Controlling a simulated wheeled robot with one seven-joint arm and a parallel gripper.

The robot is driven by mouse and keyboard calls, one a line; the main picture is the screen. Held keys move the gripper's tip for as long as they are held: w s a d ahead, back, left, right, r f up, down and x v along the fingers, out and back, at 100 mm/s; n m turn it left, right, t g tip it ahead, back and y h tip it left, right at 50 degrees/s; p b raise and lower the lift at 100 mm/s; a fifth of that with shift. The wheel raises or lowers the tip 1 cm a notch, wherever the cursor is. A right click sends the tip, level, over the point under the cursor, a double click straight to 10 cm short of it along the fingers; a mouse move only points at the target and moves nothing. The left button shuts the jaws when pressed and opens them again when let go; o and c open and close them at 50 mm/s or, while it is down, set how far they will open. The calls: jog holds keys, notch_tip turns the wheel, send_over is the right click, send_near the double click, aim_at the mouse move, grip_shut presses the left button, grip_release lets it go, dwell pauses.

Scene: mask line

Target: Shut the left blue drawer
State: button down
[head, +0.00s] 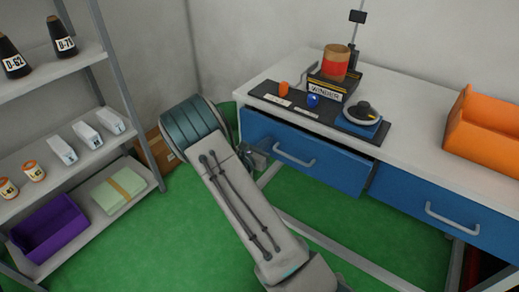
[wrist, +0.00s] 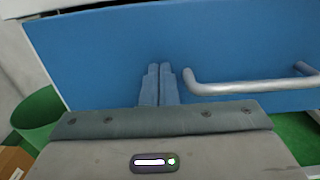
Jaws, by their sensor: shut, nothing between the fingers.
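The left blue drawer (head: 335,170) is under the white worktop and stands partly pulled out; a dark gap shows along its top edge. Its grey bar handle (head: 293,158) is on its front. In the wrist view the blue drawer front (wrist: 240,45) fills most of the picture, with the handle (wrist: 245,87) at the right. My gripper (wrist: 159,72) is shut and empty, its fingertips pointing at the drawer front just left of the handle. I cannot tell whether they touch it. In the head view my gripper (head: 258,155) is partly hidden by my arm, near the drawer's left end.
The right blue drawer (head: 400,191) is beside it, apparently flush. The worktop (head: 415,105) holds a winder, a dark mat with small items and an orange bin (head: 485,130). A green bin (wrist: 38,118) and cardboard box (head: 157,150) stand left. A shelf rack (head: 122,70) is further left.

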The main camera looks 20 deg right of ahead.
aim_at(274, 135)
dwell(0.3)
jog(key=x, duration=0.4)
jog(key=shift+d+b, duration=0.1)
jog(key=shift+b, duration=0.2)
jog(key=shift+w+d+r, duration=0.15)
jog(key=shift+w+d, duration=0.05)
